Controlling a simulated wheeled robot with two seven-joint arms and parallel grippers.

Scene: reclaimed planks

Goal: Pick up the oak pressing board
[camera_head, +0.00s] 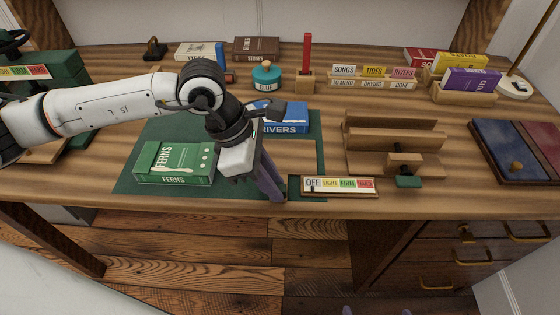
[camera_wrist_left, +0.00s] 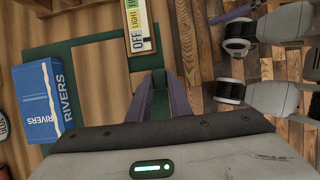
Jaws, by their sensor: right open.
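A flat tan board (camera_head: 298,152), seemingly the oak pressing board, lies on the dark green mat near the blue RIVERS box. Its grain resembles the tabletop. It also shows in the left wrist view (camera_wrist_left: 95,80). My left gripper (camera_head: 278,196) points down at the mat's front edge, beside the board, and hides part of it.
The green FERNS box (camera_head: 174,163) lies left of my left gripper. The blue RIVERS box (camera_head: 283,117) is behind it. A label strip (camera_head: 339,186) is close on its right, at the desk's front edge. A slotted wooden rack (camera_head: 365,145) stands further right.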

